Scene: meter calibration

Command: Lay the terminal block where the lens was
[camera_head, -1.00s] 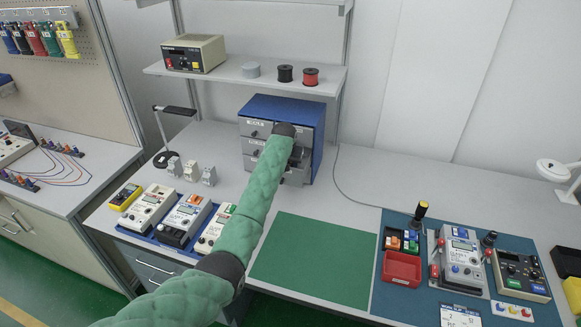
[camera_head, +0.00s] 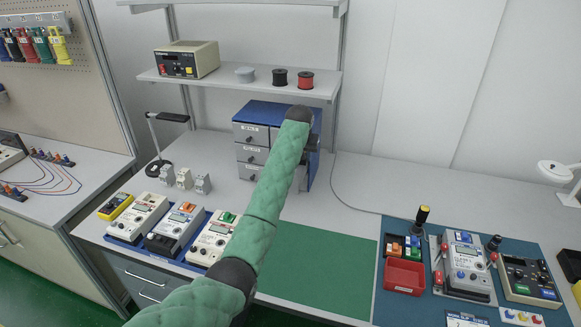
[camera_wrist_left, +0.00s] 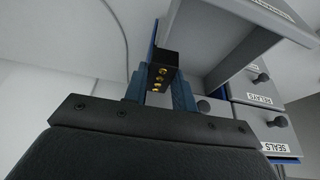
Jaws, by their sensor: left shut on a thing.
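My left gripper (camera_wrist_left: 161,88) is shut on a small black block with brass screws, the terminal block (camera_wrist_left: 164,70), in the left wrist view. The blue fingers hold it from both sides. In the head view my left arm reaches up to the front of the blue drawer cabinet (camera_head: 265,108), and its wrist hides the fingers and the block. In the left wrist view the labelled drawer fronts (camera_wrist_left: 262,97) are at the right, and a grey drawer seems to stand pulled out. I cannot make out a lens. My right gripper is not in view.
Several meters (camera_head: 178,230) stand on a blue tray at the left. A bare green mat (camera_head: 320,265) lies in the middle. On the blue mat (camera_head: 400,228) at the right are a red bin (camera_head: 404,276), a meter (camera_head: 466,265) and a screwdriver (camera_head: 421,216). A shelf (camera_head: 235,88) hangs above.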

